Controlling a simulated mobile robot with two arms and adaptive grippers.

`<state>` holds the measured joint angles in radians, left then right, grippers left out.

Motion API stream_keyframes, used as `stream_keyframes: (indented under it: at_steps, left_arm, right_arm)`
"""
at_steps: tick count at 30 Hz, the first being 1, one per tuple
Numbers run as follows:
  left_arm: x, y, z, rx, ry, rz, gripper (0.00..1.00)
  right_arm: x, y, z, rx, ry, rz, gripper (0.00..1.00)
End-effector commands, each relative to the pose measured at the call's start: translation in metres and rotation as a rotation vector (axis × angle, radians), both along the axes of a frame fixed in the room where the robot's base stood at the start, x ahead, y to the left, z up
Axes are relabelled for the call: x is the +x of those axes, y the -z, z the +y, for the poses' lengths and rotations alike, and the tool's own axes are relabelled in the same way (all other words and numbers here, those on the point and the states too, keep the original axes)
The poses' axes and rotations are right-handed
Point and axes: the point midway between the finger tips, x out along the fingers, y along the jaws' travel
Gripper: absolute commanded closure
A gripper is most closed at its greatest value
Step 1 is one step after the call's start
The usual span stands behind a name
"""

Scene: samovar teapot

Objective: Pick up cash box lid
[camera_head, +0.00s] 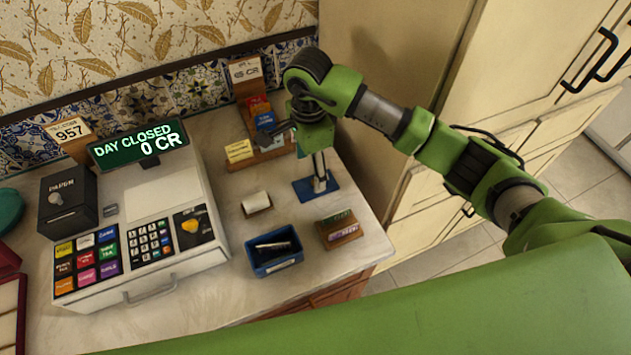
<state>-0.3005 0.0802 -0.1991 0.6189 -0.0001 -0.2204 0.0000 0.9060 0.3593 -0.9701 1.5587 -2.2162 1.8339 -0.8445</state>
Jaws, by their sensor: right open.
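A grey and white cash register (150,215) stands on the counter at the left. A black box with a round knob on its front (68,200) stands at the register's left end. My right arm reaches in from the right. My left gripper is not in view.
A tall cream cabinet (400,50) borders the counter's right.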

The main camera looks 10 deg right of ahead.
Motion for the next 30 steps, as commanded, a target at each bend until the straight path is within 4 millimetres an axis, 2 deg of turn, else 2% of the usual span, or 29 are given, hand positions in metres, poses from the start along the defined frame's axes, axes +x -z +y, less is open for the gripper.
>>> stream_keyframes:
  at_steps: [5, 8, 12, 21, 22, 26, 30]
  left_arm:
    - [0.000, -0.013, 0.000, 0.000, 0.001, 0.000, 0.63]
    - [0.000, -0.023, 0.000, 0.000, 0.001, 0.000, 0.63]
    - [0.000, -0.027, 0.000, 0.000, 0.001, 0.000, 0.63]
    - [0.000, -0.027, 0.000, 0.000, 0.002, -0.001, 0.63]
    - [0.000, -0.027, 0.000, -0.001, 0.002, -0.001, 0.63]
    - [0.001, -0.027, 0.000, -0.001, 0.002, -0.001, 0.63]
    - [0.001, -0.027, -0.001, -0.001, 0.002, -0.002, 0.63]
  right_arm:
    - [-0.003, 0.013, -0.001, 0.000, 0.001, 0.006, 0.36]
    - [-0.005, 0.027, -0.002, 0.001, 0.002, 0.006, 0.36]
    - [-0.004, 0.047, -0.002, 0.002, 0.001, 0.002, 0.36]
    - [-0.003, 0.054, -0.002, 0.001, 0.000, -0.001, 0.36]
    - [-0.003, 0.054, -0.002, 0.001, 0.000, -0.001, 0.41]
    - [-0.003, 0.054, -0.002, 0.001, 0.000, -0.001, 0.75]
    - [-0.003, 0.054, -0.002, 0.001, 0.000, -0.001, 0.77]
